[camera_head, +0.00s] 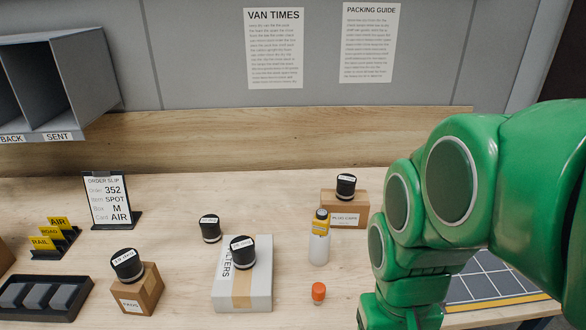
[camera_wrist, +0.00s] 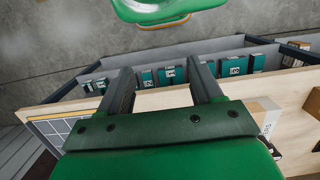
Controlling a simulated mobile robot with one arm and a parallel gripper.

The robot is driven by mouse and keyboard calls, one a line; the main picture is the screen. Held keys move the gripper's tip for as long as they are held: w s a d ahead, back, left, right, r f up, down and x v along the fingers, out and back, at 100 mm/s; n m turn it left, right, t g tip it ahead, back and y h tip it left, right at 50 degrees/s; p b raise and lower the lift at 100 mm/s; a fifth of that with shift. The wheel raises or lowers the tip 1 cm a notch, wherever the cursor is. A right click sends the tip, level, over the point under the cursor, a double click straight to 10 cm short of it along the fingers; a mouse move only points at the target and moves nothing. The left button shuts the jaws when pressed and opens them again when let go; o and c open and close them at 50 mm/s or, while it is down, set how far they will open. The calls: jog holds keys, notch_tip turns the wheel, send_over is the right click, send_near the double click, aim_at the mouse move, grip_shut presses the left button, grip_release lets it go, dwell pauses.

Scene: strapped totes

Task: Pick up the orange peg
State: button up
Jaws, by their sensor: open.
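The orange peg (camera_head: 318,292) stands upright on the wooden table in the head view, near the front and right of the white carton. It looks short, with a rounded orange top. My gripper (camera_wrist: 162,80) shows in the wrist view with its two dark fingers spread apart and nothing between them. The wrist view does not show the peg, so my gripper is away from it. In the head view my green arm fills the right side and the gripper's fingers are not visible.
A white bottle with a yellow band (camera_head: 319,240) stands just behind the peg. The white carton (camera_head: 228,290) with a black-capped weight (camera_head: 243,252) is to its left. A brown box (camera_head: 345,209) stands behind. Bare table surrounds the peg. Several teal boxes (camera_wrist: 166,76) sit in a grey rack.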

jog(key=w+a+r+m+g+y, duration=0.1)
jog(key=w+a+m+y, duration=0.25)
jog(key=w, duration=0.25)
jog(key=w+a+r+m+y, duration=0.2)
jog(key=w+m+y, duration=0.2)
jog(key=w+m, duration=0.15)
jog(key=w+d+m+t+y, duration=0.2)
jog(key=w+d+m+y, duration=0.35)
jog(key=w+m, duration=0.5)
jog(key=n, duration=0.2)
send_near(318, 295)
jog(key=shift+t, duration=0.3)
jog(key=a+f, duration=0.3)
jog(key=shift+w+a+f, duration=0.1)
jog(key=shift+w, duration=0.3)
jog(key=shift+s+a+f+y, duration=0.1)
jog(key=shift+a+f+y, duration=0.1)
jog(key=shift+a, duration=0.3)
jog(key=shift+a+f+y, duration=0.1)
jog(key=shift+a+f, duration=0.05)
jog(key=shift+a, duration=0.35)
jog(key=shift+w+x, duration=0.15)
jog(key=shift+x, duration=1.2)
jog(key=shift+w+x, duration=0.1)
jog(key=shift+x, duration=1.25)
jog(key=shift+r, duration=0.15)
jog(key=shift+c, duration=0.3)
